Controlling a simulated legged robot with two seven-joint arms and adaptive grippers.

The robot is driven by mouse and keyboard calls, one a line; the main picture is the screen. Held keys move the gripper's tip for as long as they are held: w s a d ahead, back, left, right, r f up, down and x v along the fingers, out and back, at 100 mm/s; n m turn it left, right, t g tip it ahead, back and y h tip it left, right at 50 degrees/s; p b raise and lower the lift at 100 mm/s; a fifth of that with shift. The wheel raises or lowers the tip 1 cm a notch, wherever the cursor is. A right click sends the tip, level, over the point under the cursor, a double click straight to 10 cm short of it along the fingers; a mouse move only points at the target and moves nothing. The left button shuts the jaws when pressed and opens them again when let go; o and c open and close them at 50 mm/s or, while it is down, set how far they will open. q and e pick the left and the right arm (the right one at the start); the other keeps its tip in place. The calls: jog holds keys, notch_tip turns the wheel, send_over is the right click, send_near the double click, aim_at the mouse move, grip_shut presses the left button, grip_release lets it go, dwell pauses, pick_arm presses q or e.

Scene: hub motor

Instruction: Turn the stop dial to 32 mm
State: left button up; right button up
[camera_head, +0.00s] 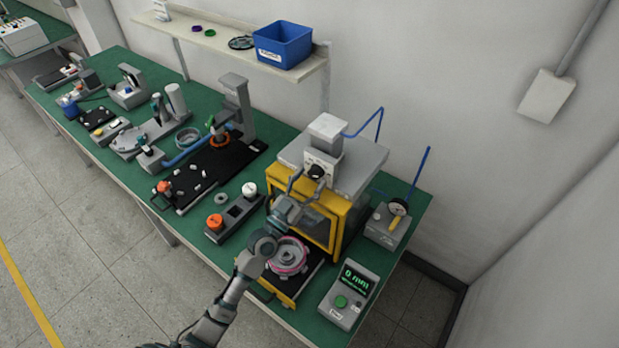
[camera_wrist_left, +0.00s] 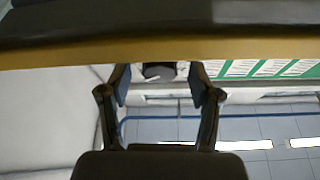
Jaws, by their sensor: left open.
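The stop dial (camera_head: 316,171) is a black knob on the front of a grey-white box (camera_head: 327,133) on top of the yellow press (camera_head: 326,197). My left gripper (camera_head: 306,184) is open just in front of the dial, its two fingers pointing up toward it. In the left wrist view, a dark round knob with a pale surround, apparently the dial (camera_wrist_left: 159,72), shows between the open fingertips (camera_wrist_left: 160,80). I cannot tell whether they touch it. The dial's scale is not readable. The green display (camera_head: 356,280) reads 0 mm. My right gripper is not in view.
A pinkish-ringed hub (camera_head: 288,256) sits at the press front, below my left arm. A gauge box (camera_head: 388,226) stands right of the press. A blue bin (camera_head: 283,44) is on the wall shelf. Several fixtures fill the green bench to the left.

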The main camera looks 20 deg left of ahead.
pick_arm(q)
jog(key=c, duration=1.1)
jog(key=n+y+p, duration=0.1)
jog(key=n+p, duration=0.2)
jog(key=n+t+y+p, duration=0.1)
jog(key=n, duration=0.1)
jog(key=shift+d+r+y, duration=0.1)
jog(key=shift+r+y, duration=0.2)
jog(key=shift+r, duration=0.05)
jog(key=shift+c, duration=0.2)
jog(key=shift+f+n+y+p, duration=0.15)
jog(key=shift+n+y+p, duration=0.3)
jog(key=shift+n, duration=0.25)
jog(key=o, duration=1.1)
jog(key=shift+f, duration=0.1)
jog(key=shift+o, duration=0.2)
